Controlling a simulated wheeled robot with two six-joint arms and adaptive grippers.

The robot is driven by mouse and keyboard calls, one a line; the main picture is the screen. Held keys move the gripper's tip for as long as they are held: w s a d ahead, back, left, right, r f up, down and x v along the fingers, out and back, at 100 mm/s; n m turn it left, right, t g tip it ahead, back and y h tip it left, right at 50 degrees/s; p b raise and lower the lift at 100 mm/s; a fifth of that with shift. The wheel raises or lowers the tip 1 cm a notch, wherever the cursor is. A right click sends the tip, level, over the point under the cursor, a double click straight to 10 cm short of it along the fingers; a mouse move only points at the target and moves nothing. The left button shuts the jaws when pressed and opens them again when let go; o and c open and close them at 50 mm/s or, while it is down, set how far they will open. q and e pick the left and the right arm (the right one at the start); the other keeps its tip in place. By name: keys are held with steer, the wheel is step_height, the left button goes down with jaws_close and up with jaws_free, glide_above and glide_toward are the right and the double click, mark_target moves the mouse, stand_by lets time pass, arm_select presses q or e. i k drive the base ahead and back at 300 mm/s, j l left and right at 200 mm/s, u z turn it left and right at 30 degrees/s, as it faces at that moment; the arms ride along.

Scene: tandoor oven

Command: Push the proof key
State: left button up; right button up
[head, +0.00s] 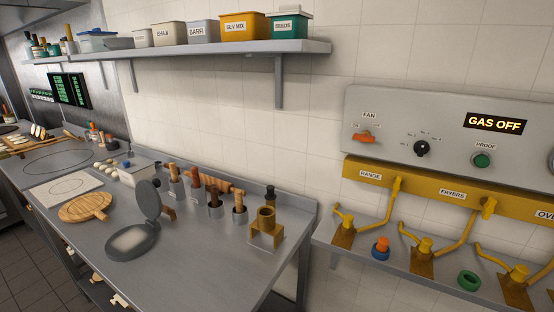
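The proof key is a round green button (482,160) on the grey wall panel (395,112) at the right. It sits in a dark ring under the label PROOF. Above it a dark display (494,123) reads GAS OFF in yellow letters. Neither of my grippers shows in the head view, and nothing touches or covers the button.
An orange FAN switch (364,137) and a black knob (421,148) sit left of the button. Below runs a yellow rail (412,185) with several yellow valves and pipes over a grey shelf. A steel counter (190,268) with tools stands left.

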mark_target(481, 160)
steer(key=z, duration=1.5)
